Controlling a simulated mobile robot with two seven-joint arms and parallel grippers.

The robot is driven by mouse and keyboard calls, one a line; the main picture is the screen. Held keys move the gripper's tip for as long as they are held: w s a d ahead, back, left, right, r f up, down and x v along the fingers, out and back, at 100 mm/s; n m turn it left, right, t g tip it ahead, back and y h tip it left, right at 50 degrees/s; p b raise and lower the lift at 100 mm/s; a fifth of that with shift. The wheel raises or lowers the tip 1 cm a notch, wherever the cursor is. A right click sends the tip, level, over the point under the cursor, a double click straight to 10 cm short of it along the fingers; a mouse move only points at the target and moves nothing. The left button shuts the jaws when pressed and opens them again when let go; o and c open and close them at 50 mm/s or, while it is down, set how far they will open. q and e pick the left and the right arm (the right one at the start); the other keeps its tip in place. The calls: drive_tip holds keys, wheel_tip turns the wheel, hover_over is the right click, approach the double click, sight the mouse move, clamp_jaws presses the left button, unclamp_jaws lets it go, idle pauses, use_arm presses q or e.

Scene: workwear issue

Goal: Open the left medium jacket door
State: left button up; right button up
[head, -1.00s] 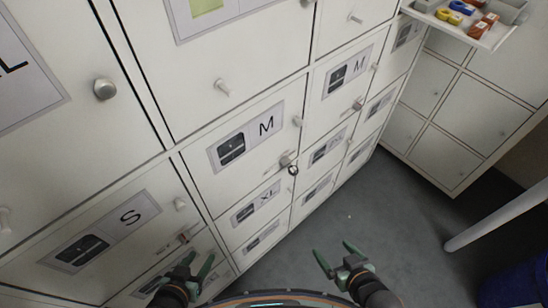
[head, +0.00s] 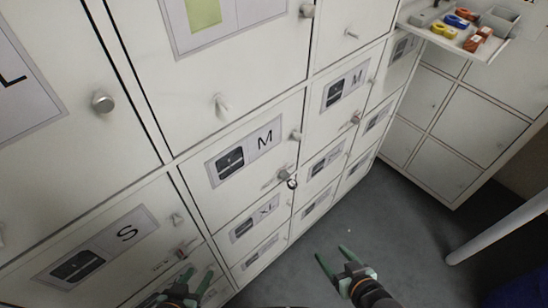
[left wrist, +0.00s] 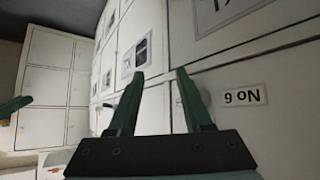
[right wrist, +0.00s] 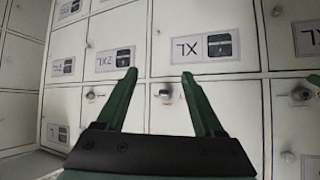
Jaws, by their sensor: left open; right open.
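The left M door (head: 225,200) is a white locker door in the head view, with a jacket picture and an M on its label (head: 245,152). It looks shut. A pale knob (head: 297,135) is at its right edge, with a metal lock (head: 284,175) and a dark ring below it. A second M door (head: 335,122) is to its right, also shut. My left gripper (head: 198,274) is open and empty, low in front of the lockers, below the left M door in the picture. My right gripper (head: 333,255) is open and empty over the grey floor.
The S door (head: 105,205) and XL door (head: 240,222) are near it, both shut. A tray (head: 490,45) with small coloured items juts out at upper right. A white post (head: 500,232) stands at right. Grey floor (head: 365,210) lies free between the locker rows.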

drive_tip(key=w+r+t+y+b, duration=0.1)
drive_tip(key=w+r, duration=0.1)
drive_tip(key=w, duration=0.1)
drive_tip(key=w+r+n+t+y+b, duration=0.1)
drive_tip(key=w+r, duration=0.1)
drive_tip(key=w, duration=0.1)
drive_tip(key=w+r+n+t+y+b, duration=0.1)
drive_tip(key=w+r, duration=0.1)
drive_tip(key=w, duration=0.2)
drive_tip(key=shift+d+r+y+b, duration=0.1)
drive_tip(key=shift+d+y+b, duration=0.2)
drive_tip(key=shift+b, duration=0.05)
drive_tip(key=shift+c, duration=0.7)
drive_tip(key=n+t+y+b, duration=0.1)
drive_tip(key=n+y+b, duration=0.2)
drive_tip(key=y, duration=0.1)
approach(300, 138)
drive_tip(key=s+d+f, duration=0.2)
drive_tip(key=s+d, duration=0.1)
drive_tip(key=s, duration=0.1)
drive_tip(key=r, duration=0.2)
drive_tip(key=shift+y, duration=0.3)
drive_tip(key=x, duration=1.3)
drive_tip(key=shift+w+f, duration=0.15)
drive_tip(key=shift+d, duration=0.1)
clamp_jaws()
